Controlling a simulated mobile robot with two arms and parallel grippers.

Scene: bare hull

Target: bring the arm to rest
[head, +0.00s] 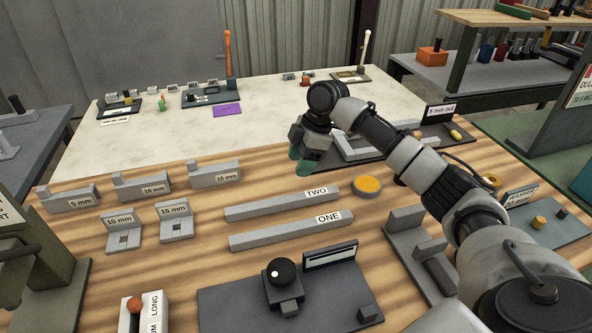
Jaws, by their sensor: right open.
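My right arm comes in from the lower right and bends over the wooden bench (200,258). Its gripper (299,162) hangs above the bench, with greenish fingertips pointing down, and is open. No thing shows between the fingers. It is left of the grey L-shaped frame on the dark tray (440,131), and above and behind the bar labelled TWO (285,203). My left gripper is not in view.
Grey blocks labelled 5, 10 and 15 mm (215,175) stand at the left. The bar labelled ONE (290,232), an orange disc (367,185) and a dark plate with a black knob (281,272) are near the arm. A pale table (180,135) lies behind.

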